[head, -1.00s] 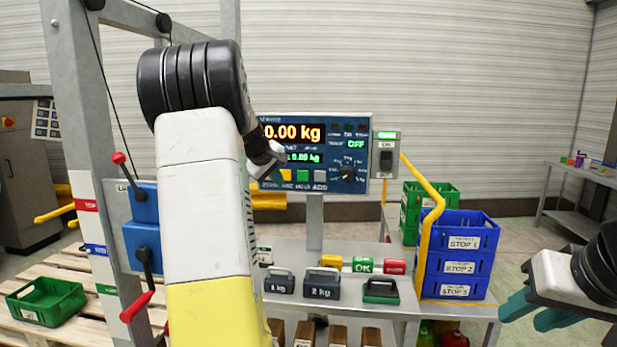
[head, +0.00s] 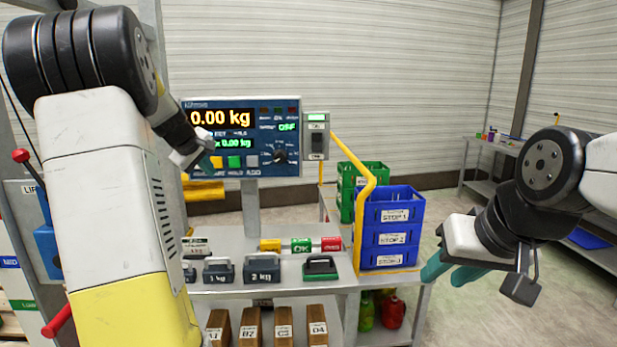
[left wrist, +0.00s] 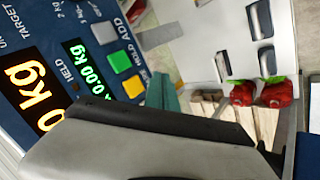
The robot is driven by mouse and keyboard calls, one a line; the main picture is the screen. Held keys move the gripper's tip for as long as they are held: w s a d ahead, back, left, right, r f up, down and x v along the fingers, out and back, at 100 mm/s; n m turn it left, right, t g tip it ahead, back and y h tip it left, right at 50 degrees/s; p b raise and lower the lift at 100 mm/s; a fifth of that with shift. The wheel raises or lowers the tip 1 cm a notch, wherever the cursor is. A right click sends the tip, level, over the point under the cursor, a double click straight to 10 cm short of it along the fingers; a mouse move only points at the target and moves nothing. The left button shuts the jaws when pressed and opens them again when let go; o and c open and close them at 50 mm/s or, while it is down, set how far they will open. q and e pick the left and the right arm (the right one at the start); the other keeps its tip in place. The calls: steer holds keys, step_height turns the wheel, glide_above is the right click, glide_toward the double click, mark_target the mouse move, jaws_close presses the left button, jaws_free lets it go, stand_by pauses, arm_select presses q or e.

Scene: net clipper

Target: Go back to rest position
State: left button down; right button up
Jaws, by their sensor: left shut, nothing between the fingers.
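My left gripper (head: 207,158) is in front of the lower left part of the scale's control panel (head: 290,140), mostly hidden by my wrist in the head view. In the left wrist view its teal fingers (left wrist: 163,92) are together with nothing between them, close to the panel's buttons (left wrist: 122,62). I cannot tell whether they touch the panel. My right gripper (head: 452,271) hangs at the right, beyond the blue crates, with its teal fingers apart and empty. The panel display reads 0.00 kg.
A bench (head: 345,277) below the panel carries dark weights (head: 262,269) and small coloured blocks (head: 301,245). Blue STOP crates (head: 390,240) and a yellow bent rail (head: 352,170) stand at its right end. The floor further right is open.

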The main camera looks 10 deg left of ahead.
arm_select(q)
steer(key=s+d+r+m+g+h, duration=0.1)
steer(key=s+d+m, duration=0.2)
steer(key=s+d, duration=0.4)
steer(key=s+d+r+m+h, duration=0.1)
steer(key=s+d+r+m, duration=0.15)
steer(key=s+d, duration=0.55)
steer(key=s+d+f+m+g, duration=0.1)
steer(key=s+d+f+m, duration=0.2)
steer(key=s+d, duration=0.3)
steer(key=s+d+f+m, duration=0.4)
steer(key=s+d, duration=0.2)
steer(key=s, duration=0.6)
steer(key=shift+f+g, duration=0.3)
steer(key=shift+g, duration=0.1)
